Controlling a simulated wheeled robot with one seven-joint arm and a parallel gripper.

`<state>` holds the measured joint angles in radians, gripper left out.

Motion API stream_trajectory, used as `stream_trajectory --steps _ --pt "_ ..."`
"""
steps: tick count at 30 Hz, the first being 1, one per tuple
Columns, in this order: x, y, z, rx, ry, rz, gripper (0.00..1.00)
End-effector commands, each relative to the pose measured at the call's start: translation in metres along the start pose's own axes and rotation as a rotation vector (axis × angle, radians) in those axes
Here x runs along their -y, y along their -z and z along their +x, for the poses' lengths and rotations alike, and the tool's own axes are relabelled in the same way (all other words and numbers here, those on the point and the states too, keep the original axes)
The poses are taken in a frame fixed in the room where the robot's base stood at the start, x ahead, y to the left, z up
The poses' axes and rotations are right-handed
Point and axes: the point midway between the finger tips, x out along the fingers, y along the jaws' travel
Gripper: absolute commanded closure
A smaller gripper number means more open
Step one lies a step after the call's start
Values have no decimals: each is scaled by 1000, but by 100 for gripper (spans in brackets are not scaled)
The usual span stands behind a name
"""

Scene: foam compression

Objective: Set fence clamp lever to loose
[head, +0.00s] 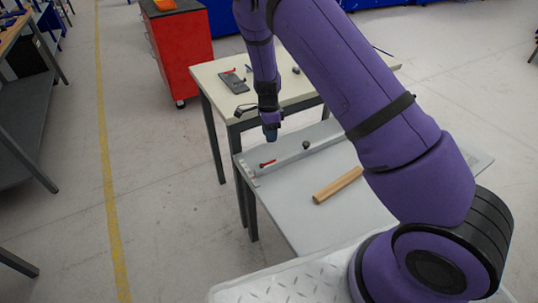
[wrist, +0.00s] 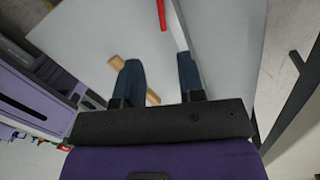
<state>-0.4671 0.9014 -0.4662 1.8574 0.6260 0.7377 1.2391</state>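The fence (head: 310,150) is a long grey bar across the far part of the grey table. A red lever (head: 267,163) sits by its left end, close to the table's left edge. In the wrist view the red lever (wrist: 161,14) shows at the top, beside the narrow fence bar (wrist: 179,28). My gripper (head: 271,132) is above the fence's left end, apart from the lever. In the wrist view my gripper (wrist: 159,62) has its two dark fingers spread, with nothing between them. The right finger hides part of the fence. Which setting the lever marks, I cannot tell.
A wooden bar (head: 338,186) lies on the grey table (head: 300,215), in front of the fence. A second table (head: 215,80) with small tools stands just behind. A red cabinet (head: 180,45) is farther back.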

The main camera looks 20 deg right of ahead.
Motion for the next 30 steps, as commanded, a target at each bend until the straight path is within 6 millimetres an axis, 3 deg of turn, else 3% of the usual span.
stream_trajectory --steps 8,21,30 --pt "2 0 23 -7 -4 15 64" --pt "1 1 95 -6 -4 14 64" --pt "1 0 114 -6 -2 12 64"
